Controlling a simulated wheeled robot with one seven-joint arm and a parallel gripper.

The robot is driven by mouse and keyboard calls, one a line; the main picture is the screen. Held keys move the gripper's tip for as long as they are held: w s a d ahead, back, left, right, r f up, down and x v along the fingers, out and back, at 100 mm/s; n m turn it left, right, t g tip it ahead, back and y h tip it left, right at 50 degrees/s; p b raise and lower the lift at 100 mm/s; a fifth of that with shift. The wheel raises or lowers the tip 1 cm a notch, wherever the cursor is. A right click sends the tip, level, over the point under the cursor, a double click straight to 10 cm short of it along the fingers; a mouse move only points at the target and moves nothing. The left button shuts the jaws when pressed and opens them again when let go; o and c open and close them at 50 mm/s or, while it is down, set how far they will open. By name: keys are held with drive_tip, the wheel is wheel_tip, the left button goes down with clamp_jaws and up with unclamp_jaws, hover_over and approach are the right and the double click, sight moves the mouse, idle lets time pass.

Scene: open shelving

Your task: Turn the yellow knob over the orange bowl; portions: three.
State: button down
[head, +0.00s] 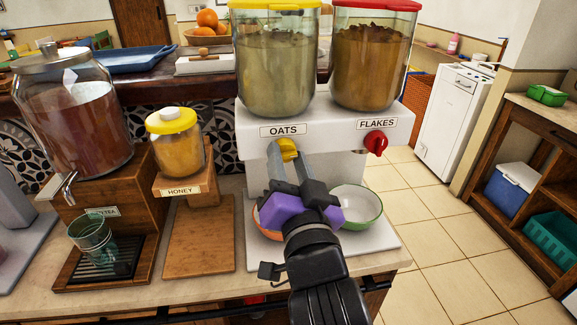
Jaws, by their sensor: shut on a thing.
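The yellow knob (288,149) sits on the front of the white dispenser under the OATS label. My gripper (288,163) is shut on the yellow knob, its fingers pointing up at it. The oats container (276,75) with a yellow lid stands above. The orange bowl (265,230) is on the dispenser's white base, mostly hidden behind my gripper; its contents cannot be seen. A white bowl with a green rim (362,204) stands to its right.
A red knob (376,142) is under the FLAKES label, close to the right. A honey jar (175,142), a tea dispenser (75,120) and a glass (93,240) stand at left on the counter. Open floor lies at right.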

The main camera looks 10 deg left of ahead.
drive_tip(key=shift+m, duration=0.6)
drive_tip(key=c, duration=0.9)
unclamp_jaws()
drive_tip(key=shift+b+v, duration=0.65)
drive_tip(key=shift+v, duration=3.25)
drive_tip(key=shift+a, duration=0.1)
